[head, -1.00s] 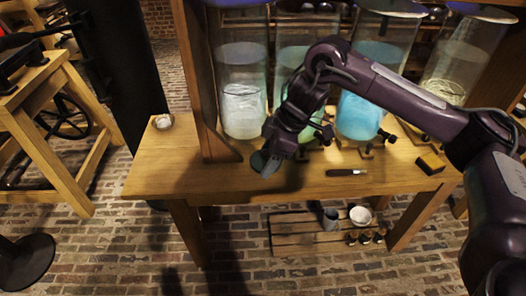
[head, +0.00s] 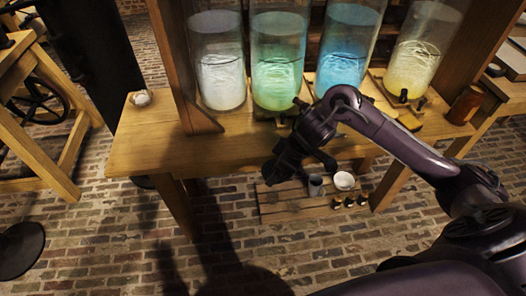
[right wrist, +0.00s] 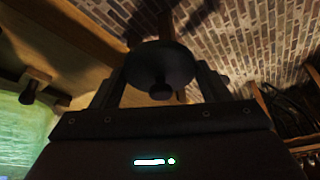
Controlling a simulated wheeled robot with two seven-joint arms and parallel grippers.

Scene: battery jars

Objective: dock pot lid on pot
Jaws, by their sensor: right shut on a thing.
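My left gripper is not in view.
Several tall glass jars with coloured liquid (head: 283,75) stand along the back of the workbench (head: 150,150). A small pale item (head: 140,98) lies at the bench's left end.

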